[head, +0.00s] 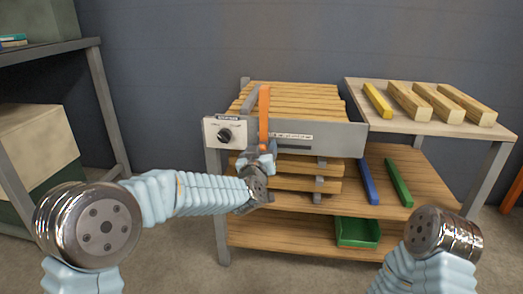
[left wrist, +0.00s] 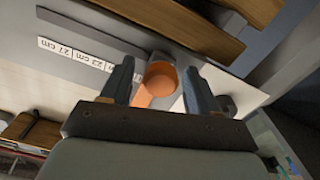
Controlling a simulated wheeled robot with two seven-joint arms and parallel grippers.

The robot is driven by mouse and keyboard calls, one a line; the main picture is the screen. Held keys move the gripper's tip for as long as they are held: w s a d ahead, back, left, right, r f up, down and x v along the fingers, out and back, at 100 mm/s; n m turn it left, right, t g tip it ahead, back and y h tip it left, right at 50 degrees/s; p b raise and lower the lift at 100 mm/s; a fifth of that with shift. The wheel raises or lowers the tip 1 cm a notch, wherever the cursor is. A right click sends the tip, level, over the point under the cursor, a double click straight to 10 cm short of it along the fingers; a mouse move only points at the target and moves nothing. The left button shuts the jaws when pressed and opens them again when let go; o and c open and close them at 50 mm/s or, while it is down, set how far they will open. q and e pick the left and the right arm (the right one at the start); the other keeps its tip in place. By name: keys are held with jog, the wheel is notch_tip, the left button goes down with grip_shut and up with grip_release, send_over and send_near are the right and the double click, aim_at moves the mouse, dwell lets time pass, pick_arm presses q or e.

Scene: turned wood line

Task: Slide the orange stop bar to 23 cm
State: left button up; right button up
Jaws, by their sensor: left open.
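The orange stop bar (head: 264,118) stands at the front panel (head: 340,138) of the wooden-slatted bench, near the left end of its slot. My left gripper (head: 263,160) is in front of the panel at the bar's lower end. In the left wrist view, the bar's round orange end (left wrist: 160,75) lies between the two open fingers of the left gripper (left wrist: 158,88). I cannot tell whether either finger touches it. A label strip (left wrist: 75,55) beside the slot reads 27 cm and what looks like 23 cm; the rest is partly hidden by a finger. My right gripper is out of view.
A white control box with a black knob (head: 225,134) sits left of the bar. Wood strips (head: 300,184), a blue bar (head: 368,182), a green bar (head: 398,182) and a green bin (head: 357,233) are on shelves below. A side table (head: 400,123) holds several wood blocks.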

aim_at(291, 145)
pick_arm(q)
jog(key=shift+c, duration=0.2)
grip_shut()
jog(key=d, duration=0.2)
jog(key=d+p, duration=0.1)
jog(key=d, duration=0.2)
jog(key=s+d+p, duration=0.1)
jog(key=d, duration=0.2)
jog(key=shift+s, duration=0.1)
jog(key=shift+o, duration=0.2)
grip_release()
jog(key=shift+s, duration=0.15)
jog(key=s+a, duration=0.2)
jog(key=s, duration=1.1)
jog(key=shift+s, duration=0.2)
